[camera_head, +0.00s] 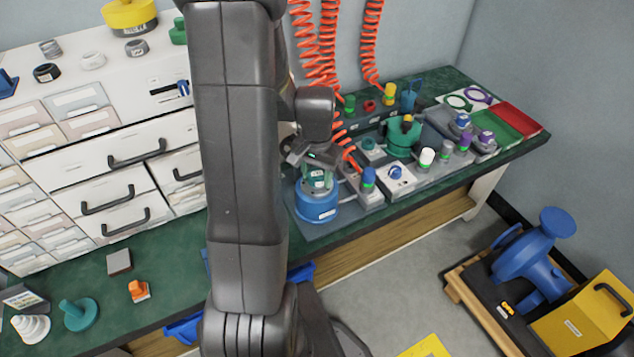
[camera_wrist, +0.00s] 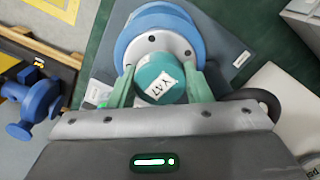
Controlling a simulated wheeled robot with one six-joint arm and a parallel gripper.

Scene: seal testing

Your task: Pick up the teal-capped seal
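The teal-capped seal (camera_wrist: 160,78) stands upright in a round blue fixture with a grey top plate; the cap has a white label. In the head view the seal (camera_head: 318,178) sits above the blue fixture (camera_head: 317,207) on the bench. My gripper (camera_wrist: 159,72) is over it from above, its two pale green fingers on either side of the cap. The fingers look close to the cap, but I cannot tell whether they touch it. In the head view my gripper (camera_head: 316,168) is small and partly hidden by my arm. The lower part of the seal is hidden.
To the right of the fixture stand a blue-capped item (camera_head: 368,180), a white-capped one (camera_head: 426,158) and a green fixture (camera_head: 403,139). Red coiled hoses (camera_head: 327,40) hang behind. A white drawer cabinet (camera_head: 100,150) is at left. The bench front (camera_head: 240,262) is partly hidden by my arm.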

